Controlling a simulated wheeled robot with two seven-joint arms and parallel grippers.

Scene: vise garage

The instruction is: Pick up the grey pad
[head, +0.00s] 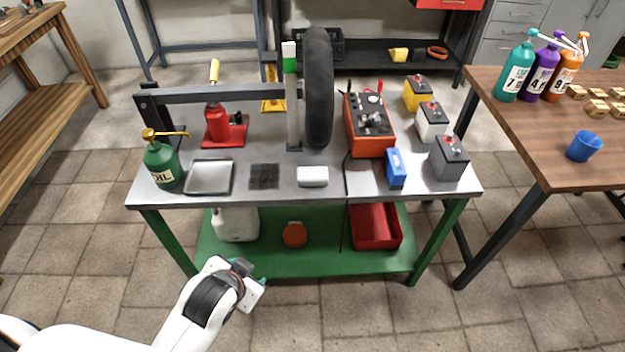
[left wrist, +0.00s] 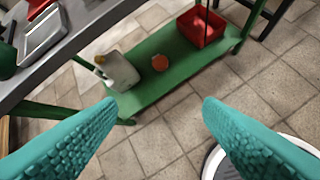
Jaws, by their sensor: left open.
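The grey pad (head: 264,176) is a flat, dark grey square lying on the grey bench top (head: 230,202), near its front edge. It lies between a metal tray (head: 209,177) and a pale rounded block (head: 313,176). My left gripper (head: 262,282) is in front of the bench, below the level of its top and apart from the pad. In the left wrist view its teal fingers (left wrist: 157,103) are wide apart with nothing between them. The pad does not show in that view. My right gripper is not in view.
A green oil can (head: 163,165) stands left of the tray. A tyre (head: 319,90), red charger (head: 369,125), blue box (head: 396,168) and dark battery (head: 449,158) stand on the bench. The green lower shelf (left wrist: 150,85) holds a red bin (left wrist: 201,27).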

